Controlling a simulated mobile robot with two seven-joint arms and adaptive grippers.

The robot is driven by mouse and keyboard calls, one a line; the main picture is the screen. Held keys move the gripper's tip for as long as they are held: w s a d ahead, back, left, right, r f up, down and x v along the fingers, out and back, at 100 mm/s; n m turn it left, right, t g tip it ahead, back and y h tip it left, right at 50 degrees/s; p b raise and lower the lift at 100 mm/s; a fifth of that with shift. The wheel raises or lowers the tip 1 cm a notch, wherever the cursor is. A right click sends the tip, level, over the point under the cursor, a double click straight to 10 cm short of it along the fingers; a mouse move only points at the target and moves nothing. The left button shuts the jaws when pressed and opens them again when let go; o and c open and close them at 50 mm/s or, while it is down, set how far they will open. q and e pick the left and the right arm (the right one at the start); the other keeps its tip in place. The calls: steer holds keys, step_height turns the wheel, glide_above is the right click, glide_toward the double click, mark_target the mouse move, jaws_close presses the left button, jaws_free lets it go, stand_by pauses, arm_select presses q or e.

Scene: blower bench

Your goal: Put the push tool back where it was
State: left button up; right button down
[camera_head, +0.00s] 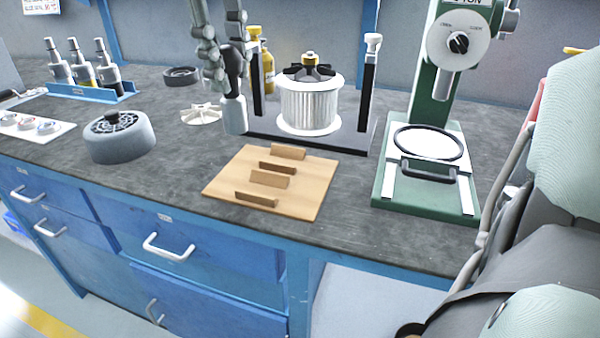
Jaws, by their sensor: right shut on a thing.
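My right gripper (229,68) reaches down from the top of the head view, left of the middle. It is shut on the push tool (235,114), which has a dark upper part and a light grey cylindrical lower part. The tool hangs about upright, in front of the left post of the blower stand. I cannot tell whether its lower end touches the bench. The fingers partly hide its upper part. My left gripper is not in view.
The blower stand (356,138) holds a white finned rotor (310,104). A green press (383,196) stands right. Bare bench lies between wheel and block.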

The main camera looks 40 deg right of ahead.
steer(key=s+d+f, duration=0.1)
steer(key=d+f, duration=0.2)
steer(key=f, duration=0.1)
steer(key=s+d+f, duration=0.1)
steer(key=d+f, duration=0.2)
steer(key=f, duration=0.1)
steer(key=s+d+f, duration=0.1)
steer(key=d+f, duration=0.3)
steer(key=shift+s+f+p, duration=0.25)
steer(key=shift+s+p, duration=0.15)
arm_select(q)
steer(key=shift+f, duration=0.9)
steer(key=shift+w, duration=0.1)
